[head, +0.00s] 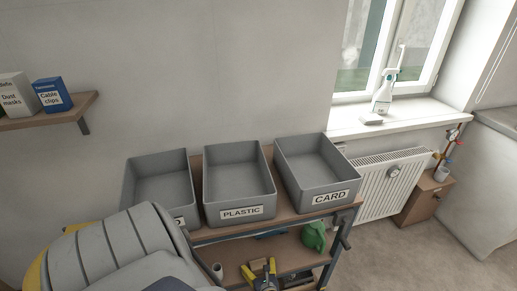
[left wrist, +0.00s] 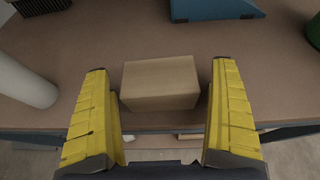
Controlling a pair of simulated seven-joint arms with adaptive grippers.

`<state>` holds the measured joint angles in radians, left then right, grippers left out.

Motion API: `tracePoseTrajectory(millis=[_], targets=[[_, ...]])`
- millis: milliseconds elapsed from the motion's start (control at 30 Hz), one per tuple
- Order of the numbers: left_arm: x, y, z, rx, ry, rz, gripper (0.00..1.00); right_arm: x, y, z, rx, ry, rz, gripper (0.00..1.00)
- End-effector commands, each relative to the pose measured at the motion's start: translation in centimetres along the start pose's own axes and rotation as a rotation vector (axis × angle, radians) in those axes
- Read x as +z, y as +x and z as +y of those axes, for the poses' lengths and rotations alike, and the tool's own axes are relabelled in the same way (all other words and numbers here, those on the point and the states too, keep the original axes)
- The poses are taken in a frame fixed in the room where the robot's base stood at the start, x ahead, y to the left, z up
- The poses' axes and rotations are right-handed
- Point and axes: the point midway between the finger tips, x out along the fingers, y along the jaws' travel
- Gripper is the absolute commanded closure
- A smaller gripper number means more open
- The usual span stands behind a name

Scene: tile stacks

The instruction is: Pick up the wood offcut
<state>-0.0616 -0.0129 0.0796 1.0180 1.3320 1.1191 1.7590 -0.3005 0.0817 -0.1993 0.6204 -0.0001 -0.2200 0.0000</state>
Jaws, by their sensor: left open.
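The wood offcut (left wrist: 160,84) is a light brown block lying on the brown shelf in the left wrist view. My left gripper (left wrist: 160,68) is open, with one yellow finger on each side of the block. In the head view my left gripper (head: 259,267) is over the lower shelf, low in the picture. I cannot make out the offcut clearly there. My right gripper is not in view.
On the shelf are a white cylinder (left wrist: 22,82) at left, a blue object (left wrist: 215,8) behind, and a green watering can (head: 314,236) at right. Above, grey bins stand on the top shelf, including the PLASTIC bin (head: 240,196) and CARD bin (head: 318,178).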

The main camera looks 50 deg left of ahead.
Motion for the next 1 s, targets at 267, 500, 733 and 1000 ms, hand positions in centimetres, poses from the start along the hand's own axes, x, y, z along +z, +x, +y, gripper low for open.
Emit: tracePoseTrajectory(millis=[267,500,733,1000], targets=[[0.01,-0.02,0.01,0.0,0.0,0.0,0.27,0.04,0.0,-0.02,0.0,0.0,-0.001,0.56],[0.01,-0.02,0.01,0.0,0.001,0.0,0.55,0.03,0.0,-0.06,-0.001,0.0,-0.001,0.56],[0.04,-0.02,0.0,0.0,0.0,-0.001,0.66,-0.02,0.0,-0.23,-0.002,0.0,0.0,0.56],[0.29,-0.15,0.0,0.0,-0.001,0.0,0.66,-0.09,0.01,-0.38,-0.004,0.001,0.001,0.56]])
